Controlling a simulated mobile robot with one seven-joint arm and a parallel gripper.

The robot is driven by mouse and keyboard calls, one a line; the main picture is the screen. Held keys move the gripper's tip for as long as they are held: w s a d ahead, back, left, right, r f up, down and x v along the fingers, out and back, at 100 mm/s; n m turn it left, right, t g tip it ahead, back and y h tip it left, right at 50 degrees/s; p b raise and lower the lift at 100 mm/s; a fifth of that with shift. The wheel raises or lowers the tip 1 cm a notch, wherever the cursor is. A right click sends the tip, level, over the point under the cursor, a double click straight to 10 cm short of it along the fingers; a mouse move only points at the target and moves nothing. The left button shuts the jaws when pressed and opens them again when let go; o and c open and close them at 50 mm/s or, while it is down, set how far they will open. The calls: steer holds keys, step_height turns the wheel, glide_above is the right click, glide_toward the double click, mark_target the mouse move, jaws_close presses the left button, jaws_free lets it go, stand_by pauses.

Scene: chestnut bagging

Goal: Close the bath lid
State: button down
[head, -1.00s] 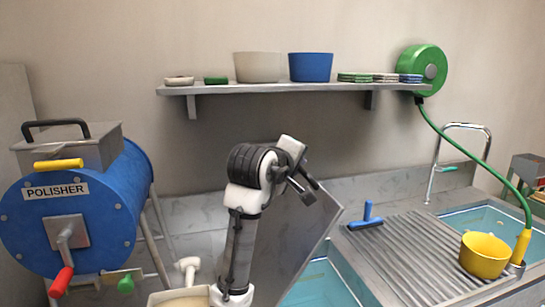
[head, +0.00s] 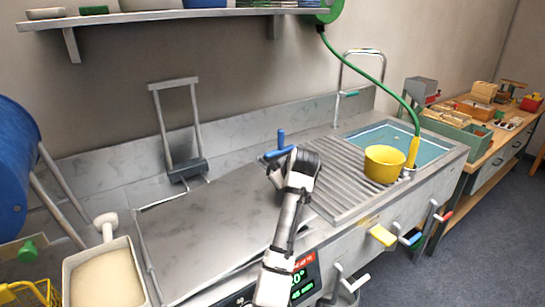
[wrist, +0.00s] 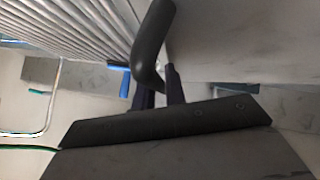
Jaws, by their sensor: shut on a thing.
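The bath lid (head: 205,232) is a wide grey sheet lying almost flat over the left bath in the head view. Its right front edge looks slightly raised; I cannot tell if it rests fully. In the wrist view the lid (wrist: 240,40) fills the upper right, with its black curved handle (wrist: 152,45) beside it. My gripper (wrist: 160,88) is shut on this handle. In the head view my gripper (head: 272,178) is at the lid's right side, and my arm hides the handle and fingertips. The bath's inside is covered by the lid.
A grey upright frame (head: 178,125) stands behind the lid. A pale tray (head: 105,275) is at front left. Several levers line the counter front.

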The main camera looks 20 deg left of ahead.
steer(key=shift+g+y, duration=0.3)
steer(key=shift+g, duration=0.1)
steer(key=f, duration=0.5)
steer(key=shift+w+d+b, duration=0.3)
steer(key=shift+f+m, duration=0.3)
steer(key=shift+f, duration=0.45)
steer(key=shift+f, duration=0.15)
steer(key=c, duration=1.5)
jaws_free()
steer(key=shift+f+g, duration=0.2)
steer(key=shift+g, duration=0.1)
steer(key=shift+o, duration=0.2)
steer(key=shift+s, duration=0.1)
steer(key=b+v, duration=0.1)
steer(key=v, duration=0.6)
steer(key=b+v, duration=0.2)
steer(key=v, duration=0.5)
steer(key=shift+d+r, duration=0.2)
steer(key=shift+r, duration=0.15)
